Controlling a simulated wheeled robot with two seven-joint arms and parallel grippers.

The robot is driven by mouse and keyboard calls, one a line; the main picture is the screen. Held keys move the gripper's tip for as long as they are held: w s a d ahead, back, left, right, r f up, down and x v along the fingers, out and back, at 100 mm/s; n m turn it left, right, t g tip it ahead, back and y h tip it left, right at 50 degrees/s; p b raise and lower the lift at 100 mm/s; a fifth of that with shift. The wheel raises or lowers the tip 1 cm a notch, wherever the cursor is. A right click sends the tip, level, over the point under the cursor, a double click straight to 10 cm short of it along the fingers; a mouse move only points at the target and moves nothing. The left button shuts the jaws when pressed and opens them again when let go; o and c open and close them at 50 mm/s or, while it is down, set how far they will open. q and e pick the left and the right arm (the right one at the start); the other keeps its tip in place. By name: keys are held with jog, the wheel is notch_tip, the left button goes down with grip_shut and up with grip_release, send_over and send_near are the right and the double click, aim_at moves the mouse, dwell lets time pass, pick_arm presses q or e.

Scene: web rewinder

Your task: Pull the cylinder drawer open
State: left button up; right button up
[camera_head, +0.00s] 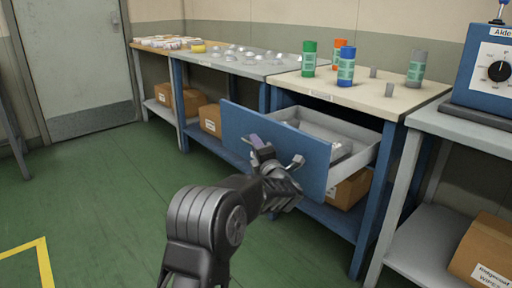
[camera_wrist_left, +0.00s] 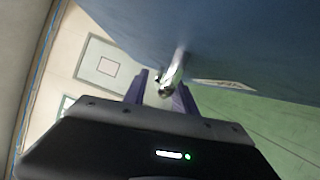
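The cylinder drawer's blue front (camera_head: 275,150) stands well out from the bench, and its grey inside (camera_head: 335,130) shows. A metal handle (camera_head: 297,161) is on the front; its end also shows in the left wrist view (camera_wrist_left: 171,76). My left gripper (camera_head: 262,148) is at the drawer front by the handle. In the left wrist view its two purple fingers (camera_wrist_left: 162,92) are apart, with the handle end between them and a gap beside the left finger. My right gripper is not in view.
Green (camera_head: 309,58), orange (camera_head: 338,52), blue (camera_head: 346,67) and grey (camera_head: 416,68) cylinders stand on the benchtop (camera_head: 372,97) above the drawer. A blue dial box (camera_head: 488,75) is at right. Cardboard boxes (camera_head: 348,188) sit on lower shelves. The green floor (camera_head: 110,215) at left is clear.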

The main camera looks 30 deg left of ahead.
pick_arm(q)
jog(key=p+v, duration=0.2)
jog(key=v, duration=0.5)
jog(key=shift+s+d, duration=0.25)
jog(key=shift+d, duration=0.1)
dwell(0.4)
